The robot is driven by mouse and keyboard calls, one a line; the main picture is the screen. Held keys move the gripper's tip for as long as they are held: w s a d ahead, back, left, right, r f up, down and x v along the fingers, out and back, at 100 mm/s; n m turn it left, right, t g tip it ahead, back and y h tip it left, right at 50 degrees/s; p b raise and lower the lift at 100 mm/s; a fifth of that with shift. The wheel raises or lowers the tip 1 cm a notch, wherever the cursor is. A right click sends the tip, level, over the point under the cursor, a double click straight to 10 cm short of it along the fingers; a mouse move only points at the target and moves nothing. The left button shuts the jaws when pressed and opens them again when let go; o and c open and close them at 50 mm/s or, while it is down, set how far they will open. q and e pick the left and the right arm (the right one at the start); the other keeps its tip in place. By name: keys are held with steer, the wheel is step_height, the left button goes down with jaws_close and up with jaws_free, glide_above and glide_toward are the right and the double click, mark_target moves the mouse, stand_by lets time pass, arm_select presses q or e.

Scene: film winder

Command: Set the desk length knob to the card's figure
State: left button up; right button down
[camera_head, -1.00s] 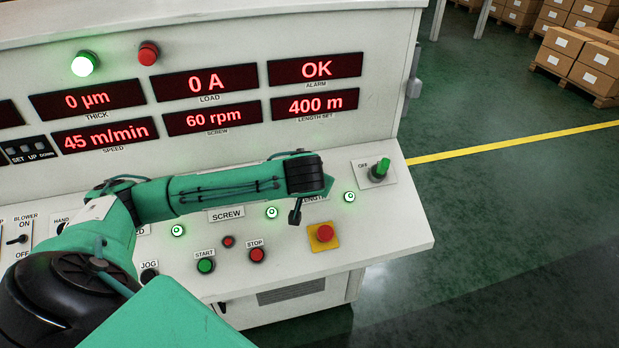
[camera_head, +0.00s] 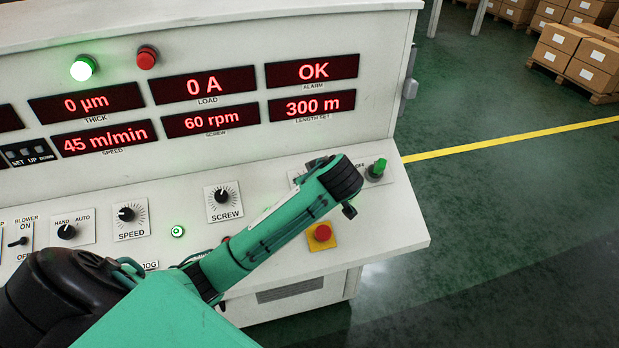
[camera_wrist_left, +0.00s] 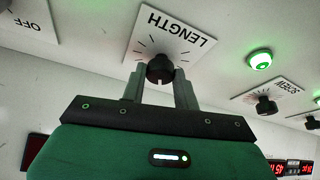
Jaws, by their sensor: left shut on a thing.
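The length knob (camera_wrist_left: 160,68) is a black dial on a white plate marked LENGTH (camera_wrist_left: 172,30) in the left wrist view. My left gripper (camera_wrist_left: 160,80) is shut on it, one finger on each side. In the head view my left arm covers most of the knob's plate. The LENGTH SET display (camera_head: 311,105) reads 300 m in red. The card is not in view. My right gripper is not in view.
The SCREW knob (camera_head: 222,197) and SPEED knob (camera_head: 127,214) stand to the left. A red button on a yellow base (camera_head: 321,234) is below my arm. A green OFF switch (camera_head: 377,168) stands to the right.

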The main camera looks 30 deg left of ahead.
arm_select(q)
steer(key=n+g, duration=0.1)
steer(key=n, duration=0.1)
steer(key=n+g, duration=0.1)
steer(key=n, duration=0.2)
steer(key=shift+w+d+f+b, duration=0.15)
steer(key=shift+b, duration=0.15)
steer(key=n+g+b, duration=0.1)
steer(key=n, duration=0.3)
steer(key=shift+w+g, duration=0.1)
steer(key=shift+g, duration=0.3)
steer(key=shift+n+g+b, duration=0.3)
steer(key=shift+n+b, duration=0.2)
steer(key=shift+n, duration=0.9)
steer(key=o, duration=1)
steer(key=shift+a+r, duration=0.2)
steer(key=shift+c, duration=0.2)
